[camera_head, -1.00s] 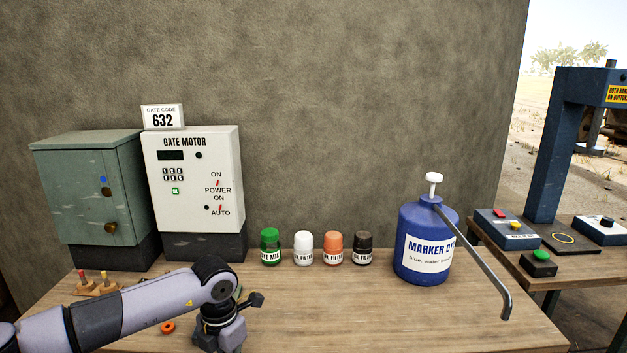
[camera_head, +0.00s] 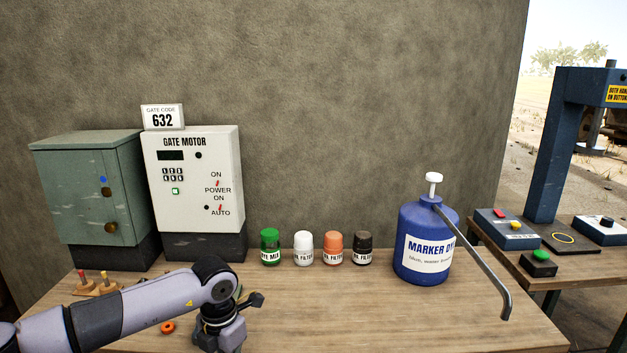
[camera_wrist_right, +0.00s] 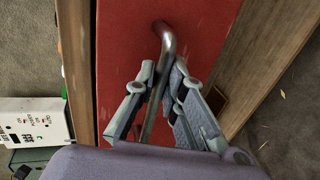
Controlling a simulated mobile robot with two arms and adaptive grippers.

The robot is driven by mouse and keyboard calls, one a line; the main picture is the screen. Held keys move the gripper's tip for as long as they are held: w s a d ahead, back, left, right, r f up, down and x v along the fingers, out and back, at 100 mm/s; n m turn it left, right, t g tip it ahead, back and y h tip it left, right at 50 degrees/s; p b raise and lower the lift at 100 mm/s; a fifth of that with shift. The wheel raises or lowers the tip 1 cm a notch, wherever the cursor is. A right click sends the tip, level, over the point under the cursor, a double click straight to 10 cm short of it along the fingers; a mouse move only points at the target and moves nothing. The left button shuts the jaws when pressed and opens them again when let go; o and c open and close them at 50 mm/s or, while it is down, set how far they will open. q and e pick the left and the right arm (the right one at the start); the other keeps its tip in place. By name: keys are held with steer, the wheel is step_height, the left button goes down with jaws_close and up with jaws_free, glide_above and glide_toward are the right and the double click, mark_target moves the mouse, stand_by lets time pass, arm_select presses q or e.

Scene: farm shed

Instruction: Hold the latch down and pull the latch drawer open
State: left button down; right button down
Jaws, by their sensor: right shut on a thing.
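In the right wrist view a red panel (camera_wrist_right: 118,45), which looks like a drawer front, fills the middle. A bent metal handle (camera_wrist_right: 168,45) comes out of it. My right gripper (camera_wrist_right: 163,78) is shut on this handle, with a finger on each side of it. A small brass-coloured part (camera_wrist_right: 216,99) shows beside the right finger, partly hidden; I cannot tell if it is the latch. In the head view my left arm reaches over the bench from the left. Its wrist bends down at the bottom edge, and its fingers are out of the picture. The drawer does not show there.
On the wooden bench (camera_head: 330,310) stand a green cabinet (camera_head: 85,185), a white gate motor box (camera_head: 195,180), several small bottles (camera_head: 303,247) and a blue marker dye jug (camera_head: 425,240) with a long spout. An orange ring (camera_head: 168,327) lies near my left arm. The bench's right front is clear.

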arm_select(q)
steer(key=shift+s+a+f, duration=0.1)
steer(key=shift+s+f, duration=0.1)
steer(key=shift+f, duration=0.15)
arm_select(e)
steer(key=shift+s, duration=1.45)
arm_select(q)
steer(key=shift+w+r, duration=0.15)
steer(key=shift+r, duration=3.6)
arm_select(e)
steer(key=shift+f, duration=0.1)
steer(key=c, duration=1.6)
jaws_free()
steer(key=v, duration=1.2)
